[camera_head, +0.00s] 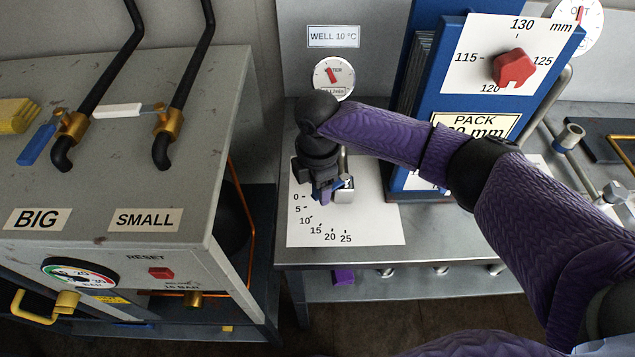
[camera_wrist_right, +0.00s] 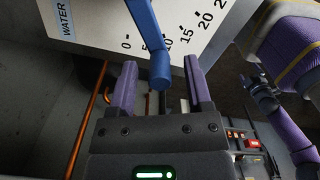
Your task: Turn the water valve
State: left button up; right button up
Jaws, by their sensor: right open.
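The water valve's blue lever (camera_wrist_right: 160,62) hangs between the two purple fingers of my right gripper (camera_wrist_right: 160,85) in the right wrist view, with a gap on both sides. That gripper is open. In the head view my right gripper (camera_head: 327,190) points down over the white scale sheet (camera_head: 375,225), marked from 0 to 25. There it hides most of the valve; a bit of blue and a grey metal block (camera_head: 344,191) show beside it. In the wrist view the lever lies near the 5 mark, and a "WATER" label (camera_wrist_right: 65,18) is at upper left.
A blue press (camera_head: 420,95) with a red knob (camera_head: 513,68) stands right of the valve, behind my right arm. A red-needle gauge (camera_head: 333,77) is behind it. At left, a grey cabinet (camera_head: 190,80) carries a blue-handled valve (camera_head: 38,143) and a white-handled valve (camera_head: 118,110).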

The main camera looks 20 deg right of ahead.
jog(key=shift+c, duration=0.2)
grip_shut()
pick_arm(q)
jog(key=shift+a, duration=0.15)
jog(key=shift+a, duration=0.15)
jog(key=shift+d, duration=0.35)
dwell(0.3)
